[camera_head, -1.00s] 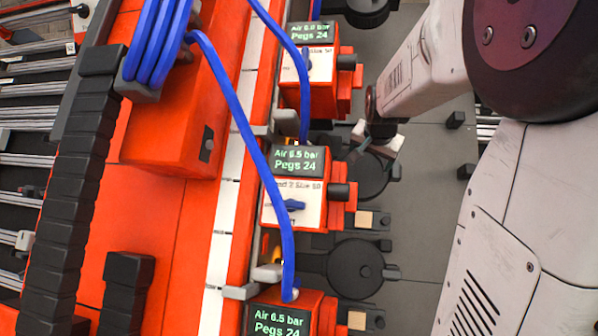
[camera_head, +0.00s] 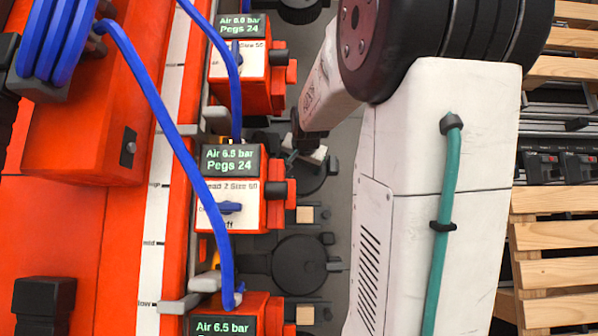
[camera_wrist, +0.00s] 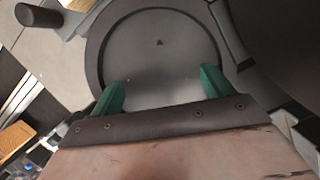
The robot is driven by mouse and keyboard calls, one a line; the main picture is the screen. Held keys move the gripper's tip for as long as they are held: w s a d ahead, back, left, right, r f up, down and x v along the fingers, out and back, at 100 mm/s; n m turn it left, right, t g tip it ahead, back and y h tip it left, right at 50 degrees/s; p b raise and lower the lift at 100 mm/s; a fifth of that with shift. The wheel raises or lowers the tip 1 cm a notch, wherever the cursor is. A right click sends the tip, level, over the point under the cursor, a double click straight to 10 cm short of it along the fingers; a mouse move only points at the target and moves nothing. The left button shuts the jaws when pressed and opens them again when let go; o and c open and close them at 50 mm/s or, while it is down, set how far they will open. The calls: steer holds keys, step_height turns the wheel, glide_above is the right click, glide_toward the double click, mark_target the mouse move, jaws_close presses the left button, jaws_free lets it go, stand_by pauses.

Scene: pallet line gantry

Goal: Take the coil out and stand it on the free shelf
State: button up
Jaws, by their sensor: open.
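In the wrist view, a round dark drum (camera_wrist: 97,50) with a raised rim and a flat grey disc face (camera_wrist: 160,42) fills the upper middle. I cannot tell whether the coil is in it. My gripper (camera_wrist: 161,88) is open, its two green fingers apart at the drum's near edge, with nothing seen between them. In the head view my gripper (camera_head: 303,152) is small and partly hidden by my arm, beside the middle orange head unit (camera_head: 230,190). Another round black drum (camera_head: 300,265) lies lower down, beside the lower unit. I cannot make out a free shelf.
Orange head units with green-lit displays line the orange gantry beam (camera_head: 60,215). A blue hose (camera_head: 165,125) loops in front of them. Small wooden blocks (camera_head: 304,214) sit by the drums. Wooden pallets (camera_head: 555,235) stand at the right. Grey floor shows between units and arm.

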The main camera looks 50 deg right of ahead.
steer(key=c, duration=1.3)
steer(key=shift+o, duration=0.2)
steer(key=shift+s, duration=0.1)
